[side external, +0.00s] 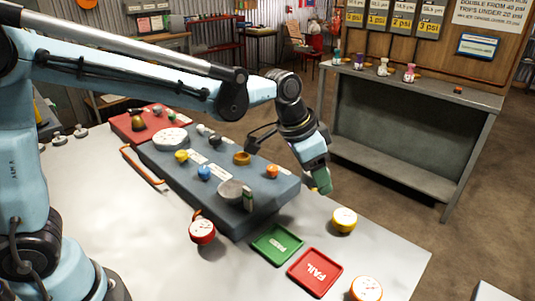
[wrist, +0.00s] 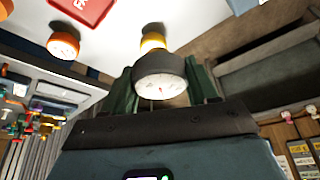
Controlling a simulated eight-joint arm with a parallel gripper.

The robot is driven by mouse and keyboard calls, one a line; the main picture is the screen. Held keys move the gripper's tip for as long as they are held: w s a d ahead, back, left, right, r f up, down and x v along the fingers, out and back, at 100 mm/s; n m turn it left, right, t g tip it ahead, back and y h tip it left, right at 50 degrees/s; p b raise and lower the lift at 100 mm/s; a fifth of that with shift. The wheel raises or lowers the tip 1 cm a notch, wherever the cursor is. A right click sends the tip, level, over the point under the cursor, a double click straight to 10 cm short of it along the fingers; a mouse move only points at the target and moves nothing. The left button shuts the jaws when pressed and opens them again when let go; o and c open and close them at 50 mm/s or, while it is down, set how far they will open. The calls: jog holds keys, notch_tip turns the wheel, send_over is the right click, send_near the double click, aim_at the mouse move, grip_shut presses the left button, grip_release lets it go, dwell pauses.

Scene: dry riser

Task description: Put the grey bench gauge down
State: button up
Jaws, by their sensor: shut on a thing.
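In the wrist view the grey bench gauge (wrist: 160,88), with a white dial and dark grey rim, sits between the green fingers of my gripper (wrist: 162,76), which is shut on it. In the side view my gripper (side external: 320,184) points down beside the right end of the dark riser, above the table's far edge. The held gauge is hidden there by the fingers. A yellow gauge (side external: 344,220) stands on the white table just right of and below my gripper; it also shows behind the held gauge in the wrist view (wrist: 153,41).
A green tray (side external: 262,247) and a red FAIL tray (side external: 302,286) lie on the table. A red gauge (side external: 202,232) and an orange gauge (side external: 366,289) stand near them. The riser (side external: 255,215) carries several coloured knobs. A workbench (side external: 415,95) stands beyond the floor gap.

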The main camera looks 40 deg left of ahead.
jog(key=a+r+n+y, duration=0.1)
jog(key=a+r+n, duration=0.2)
jog(key=a, duration=0.5)
jog(key=a+r+n+y, duration=0.1)
jog(key=a+r+n, duration=0.2)
jog(key=a, duration=0.4)
jog(key=shift+t, duration=0.4)
jog(key=w+a+f, duration=0.1)
jog(key=a+f, duration=0.1)
jog(key=a, duration=0.1)
jog(key=w+a+f, duration=0.1)
jog(key=a+f, duration=0.2)
jog(key=a, duration=0.1)
jog(key=w+a+f, duration=0.1)
jog(key=a+f, duration=0.1)
jog(key=a, duration=0.2)
jog(key=shift+w+a+f, duration=0.15)
jog(key=shift+w+a, duration=0.05)
jog(key=shift+w, duration=0.2)
jog(key=shift+f, duration=1.85)
jog(key=shift+f, duration=0.6)
jog(key=o, duration=1.2)
